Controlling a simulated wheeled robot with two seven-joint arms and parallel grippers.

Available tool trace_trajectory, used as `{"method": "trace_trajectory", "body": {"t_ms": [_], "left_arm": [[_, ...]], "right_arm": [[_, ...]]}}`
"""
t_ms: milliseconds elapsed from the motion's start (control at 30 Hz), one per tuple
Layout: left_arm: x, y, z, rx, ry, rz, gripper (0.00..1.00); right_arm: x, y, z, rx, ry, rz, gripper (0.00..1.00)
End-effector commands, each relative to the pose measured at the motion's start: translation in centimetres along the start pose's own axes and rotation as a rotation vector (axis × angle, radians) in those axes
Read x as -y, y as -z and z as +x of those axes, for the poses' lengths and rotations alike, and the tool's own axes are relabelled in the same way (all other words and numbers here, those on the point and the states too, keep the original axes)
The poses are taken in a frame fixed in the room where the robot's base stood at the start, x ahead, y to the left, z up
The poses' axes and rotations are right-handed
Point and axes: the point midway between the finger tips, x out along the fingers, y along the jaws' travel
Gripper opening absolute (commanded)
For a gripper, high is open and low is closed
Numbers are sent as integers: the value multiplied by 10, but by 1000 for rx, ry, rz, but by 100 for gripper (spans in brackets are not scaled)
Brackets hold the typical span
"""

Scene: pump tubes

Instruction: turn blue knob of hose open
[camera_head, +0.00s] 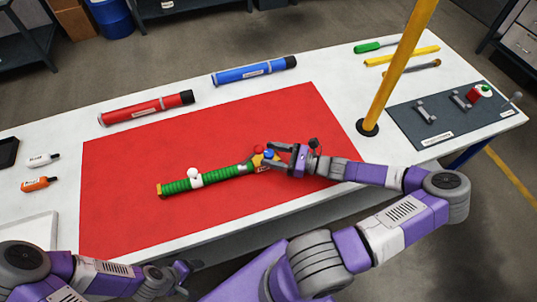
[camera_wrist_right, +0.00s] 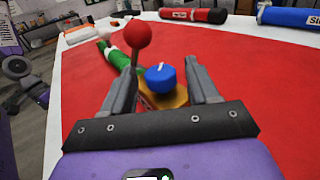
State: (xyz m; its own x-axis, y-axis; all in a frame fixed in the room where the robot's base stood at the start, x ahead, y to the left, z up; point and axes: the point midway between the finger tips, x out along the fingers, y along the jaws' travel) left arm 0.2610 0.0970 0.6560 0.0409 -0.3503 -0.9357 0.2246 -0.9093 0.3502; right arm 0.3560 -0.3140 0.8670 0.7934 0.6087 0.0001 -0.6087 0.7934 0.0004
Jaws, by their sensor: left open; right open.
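The green hose (camera_head: 215,178) lies on the red mat, with a white ball-shaped knob (camera_head: 193,173) along it and a yellow fitting at its right end. The blue knob (camera_head: 268,154) sits on that end, beside a red ball knob (camera_head: 258,149). In the right wrist view the blue knob (camera_wrist_right: 160,76) is between the open fingers of my right gripper (camera_wrist_right: 163,90), with gaps visible at both sides. The red ball (camera_wrist_right: 138,33) stands by the left finger. My left gripper (camera_head: 183,271) is off the table's front edge, open and away from the hose.
The red mat (camera_head: 120,220) is otherwise clear. A red tube (camera_head: 147,108) and a blue tube (camera_head: 254,70) lie behind it. A yellow post (camera_head: 395,75) stands to the right, near a dark tool board (camera_head: 415,140). Two small bottles (camera_head: 40,183) lie at left.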

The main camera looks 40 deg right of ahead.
Motion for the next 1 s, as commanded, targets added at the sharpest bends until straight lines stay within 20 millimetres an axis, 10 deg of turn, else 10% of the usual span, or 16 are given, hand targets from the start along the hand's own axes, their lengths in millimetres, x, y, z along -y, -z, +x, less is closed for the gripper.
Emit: {"method": "trace_trajectory", "body": {"t_ms": [433, 767, 1000], "left_arm": [[1, 0, 4, 0, 0, 0, 76], [1, 0, 4, 0, 0, 0, 76], [-1, 0, -3, 0, 0, 0, 76]], "right_arm": [[0, 0, 15, -1, 0, 0, 60], [0, 0, 15, -1, 0, 0, 10], [0, -2, 15, 0, 11, 1, 9]]}}
